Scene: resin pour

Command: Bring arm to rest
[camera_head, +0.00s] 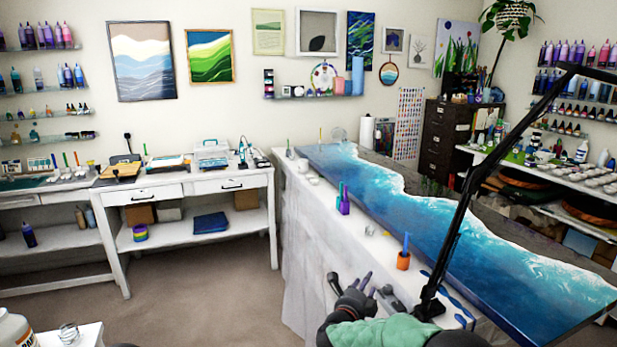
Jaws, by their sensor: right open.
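My right arm comes in from the bottom edge, with a green covering (375,332) over part of it. My right gripper (352,283) is dark and open, with nothing visible between its fingers. It is at the near edge of the cloth-covered table (305,225); whether it touches the table is hard to tell. The blue and white resin panel (400,212) lies on this table, beyond the gripper. My left gripper is not in view.
An orange cup (403,261) holding a blue stick stands close beyond the right gripper. A black jointed stand (455,225) rises just right of it. Purple bottles (344,203) stand farther back. Open floor (215,295) lies left of the table.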

